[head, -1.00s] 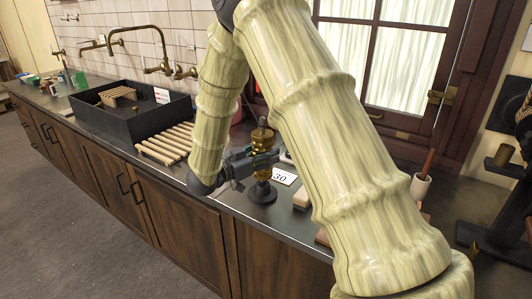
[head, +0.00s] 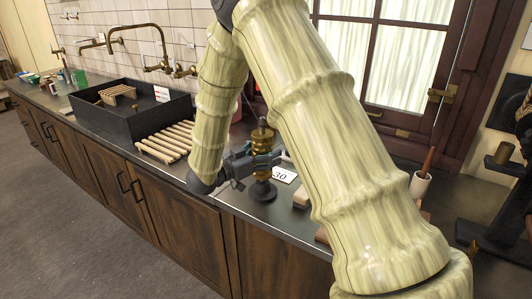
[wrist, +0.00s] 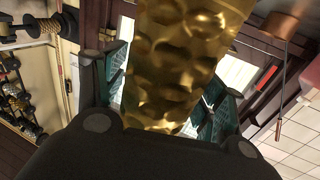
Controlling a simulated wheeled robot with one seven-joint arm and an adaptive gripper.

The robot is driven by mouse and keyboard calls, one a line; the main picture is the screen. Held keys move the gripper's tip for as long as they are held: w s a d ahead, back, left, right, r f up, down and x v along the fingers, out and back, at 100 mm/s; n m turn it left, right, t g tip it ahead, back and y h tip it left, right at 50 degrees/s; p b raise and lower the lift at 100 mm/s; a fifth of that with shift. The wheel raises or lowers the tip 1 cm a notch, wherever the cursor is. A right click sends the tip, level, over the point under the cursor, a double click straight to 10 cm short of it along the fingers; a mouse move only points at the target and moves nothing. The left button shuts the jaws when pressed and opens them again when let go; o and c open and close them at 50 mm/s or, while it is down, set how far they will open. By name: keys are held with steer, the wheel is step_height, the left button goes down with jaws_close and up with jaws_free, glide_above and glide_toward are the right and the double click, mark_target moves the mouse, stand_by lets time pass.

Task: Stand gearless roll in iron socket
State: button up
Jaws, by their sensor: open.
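The brass roll (head: 262,145) stands upright on the counter with a dark spindle end at its top. Its lower end is at the dark round iron socket (head: 263,190); how deep it sits cannot be told. My gripper (head: 263,161) is level with the roll's middle, its jaws open around it. In the wrist view, the dimpled gold surface of the roll (wrist: 172,65) stands between the two green-padded fingers of my gripper (wrist: 170,95). Contact with the fingers is not clear. No gear shows on the visible part of the roll.
A white card marked 30 (head: 284,176) lies right of the socket. A slatted wooden rack (head: 168,141) and a dark sink (head: 130,120) are to the left. A white cup with a wooden handle (head: 420,186) stands at right. The window (head: 395,50) is behind.

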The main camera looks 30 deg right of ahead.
steer(key=shift+a, duration=0.15)
steer(key=s+a, duration=0.1)
steer(key=a, duration=1)
steer(key=shift+a, duration=0.35)
